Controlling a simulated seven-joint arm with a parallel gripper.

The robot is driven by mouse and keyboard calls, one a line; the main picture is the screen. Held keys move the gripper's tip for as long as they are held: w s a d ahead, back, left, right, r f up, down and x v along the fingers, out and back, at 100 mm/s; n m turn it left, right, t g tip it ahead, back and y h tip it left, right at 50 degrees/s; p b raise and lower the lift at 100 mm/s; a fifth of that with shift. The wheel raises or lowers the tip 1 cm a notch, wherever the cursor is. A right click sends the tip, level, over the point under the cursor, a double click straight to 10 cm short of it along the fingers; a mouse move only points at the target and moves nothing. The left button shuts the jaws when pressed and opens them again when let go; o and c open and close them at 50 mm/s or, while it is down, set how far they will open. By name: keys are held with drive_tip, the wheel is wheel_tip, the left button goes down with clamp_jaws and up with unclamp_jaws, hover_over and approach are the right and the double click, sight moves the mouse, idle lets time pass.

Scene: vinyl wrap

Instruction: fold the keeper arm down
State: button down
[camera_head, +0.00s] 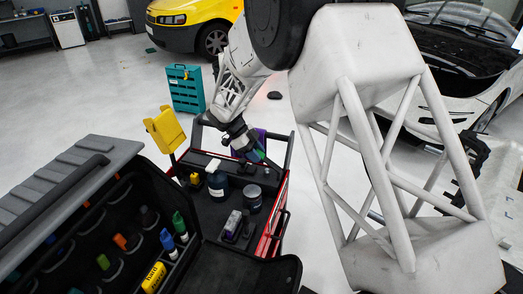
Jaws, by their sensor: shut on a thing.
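My gripper (251,150) is small and partly hidden at the end of my arm, over the back right of the red tool cart (270,238). It is shut on a small purple and green thing (258,140) near the cart's rim. I cannot make out this thing's full shape. I cannot pick out the keeper arm with certainty. A yellow panel (165,129) stands raised and tilted on a thin post at the cart's back left, apart from my gripper.
The cart's black top holds a dark jar with a white lid (216,182), a dark round tin (252,198) and a small box (233,222). An open black case (75,155) with several bottles fills the lower left. A teal box (186,92) stands behind on clear floor.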

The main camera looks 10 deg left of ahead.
sight(253, 169)
drive_tip(key=f, duration=0.1)
drive_tip(key=a+f, duration=0.1)
drive_tip(key=shift+f, duration=0.3)
drive_tip(key=shift+a+f, duration=0.15)
drive_tip(key=shift+f, duration=0.9)
drive_tip(key=c, duration=0.8)
unclamp_jaws()
drive_tip(key=shift+w, duration=0.1)
drive_tip(key=shift+o, duration=0.2)
drive_tip(key=shift+r, duration=0.15)
drive_tip(key=shift+v, duration=3.85)
